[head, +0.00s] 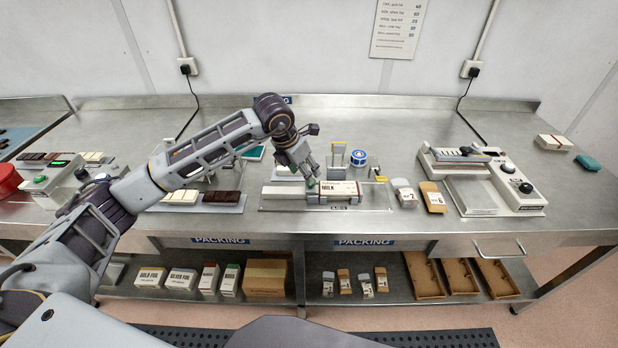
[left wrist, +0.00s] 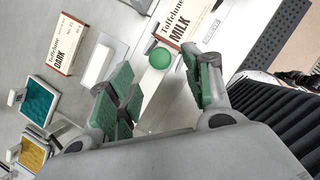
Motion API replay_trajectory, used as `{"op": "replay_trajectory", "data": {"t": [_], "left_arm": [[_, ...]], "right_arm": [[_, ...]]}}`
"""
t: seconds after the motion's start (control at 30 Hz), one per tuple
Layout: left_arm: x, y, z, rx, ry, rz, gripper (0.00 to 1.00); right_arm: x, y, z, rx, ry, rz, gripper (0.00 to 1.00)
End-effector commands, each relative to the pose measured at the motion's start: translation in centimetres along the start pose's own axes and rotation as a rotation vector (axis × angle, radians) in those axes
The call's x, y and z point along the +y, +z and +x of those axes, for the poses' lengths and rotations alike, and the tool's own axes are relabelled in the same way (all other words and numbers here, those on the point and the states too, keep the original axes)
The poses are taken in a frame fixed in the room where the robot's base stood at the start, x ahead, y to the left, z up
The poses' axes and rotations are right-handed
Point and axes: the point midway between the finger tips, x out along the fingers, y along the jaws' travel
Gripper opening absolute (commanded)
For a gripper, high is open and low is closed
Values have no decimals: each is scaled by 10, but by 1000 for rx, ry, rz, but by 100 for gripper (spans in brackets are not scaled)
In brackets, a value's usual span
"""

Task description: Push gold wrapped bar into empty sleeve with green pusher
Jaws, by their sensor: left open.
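The green pusher knob (left wrist: 161,58) is a round ball, close to one end of the white sleeve marked MILK (left wrist: 207,24). In the head view the MILK sleeve (head: 340,188) lies on a metal fixture plate (head: 272,205), with the knob at its left end. My left gripper (head: 305,172) is above the knob. In the left wrist view its green-padded fingers (left wrist: 158,76) are open and spread either side of the knob, with nothing between them gripped. I cannot make out a gold wrapped bar in the fixture. My right gripper is not in view.
A tray of light and dark bars (head: 237,208) is at left. A sealing machine (head: 480,195) stands further right. A DARK sleeve (left wrist: 66,45) lies nearby.

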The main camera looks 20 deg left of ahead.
Motion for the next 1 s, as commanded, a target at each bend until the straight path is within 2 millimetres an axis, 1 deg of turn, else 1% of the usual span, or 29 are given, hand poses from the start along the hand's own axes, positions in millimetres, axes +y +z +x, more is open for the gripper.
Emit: {"op": "replay_trajectory", "data": {"t": [0.2, 0.4, 0.6, 0.87, 1.0], "left_arm": [[-1, 0, 28, 2, -2, 0, 50], [0, 0, 47, 0, -1, -1, 50], [0, 0, 55, 0, -1, 0, 50], [0, 0, 56, 0, 0, 0, 50], [0, 0, 55, 0, 0, 0, 34]], "right_arm": [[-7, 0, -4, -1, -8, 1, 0], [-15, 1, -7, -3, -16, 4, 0], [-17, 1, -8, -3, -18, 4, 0], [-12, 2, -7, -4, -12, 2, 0], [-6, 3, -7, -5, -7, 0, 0]]}}
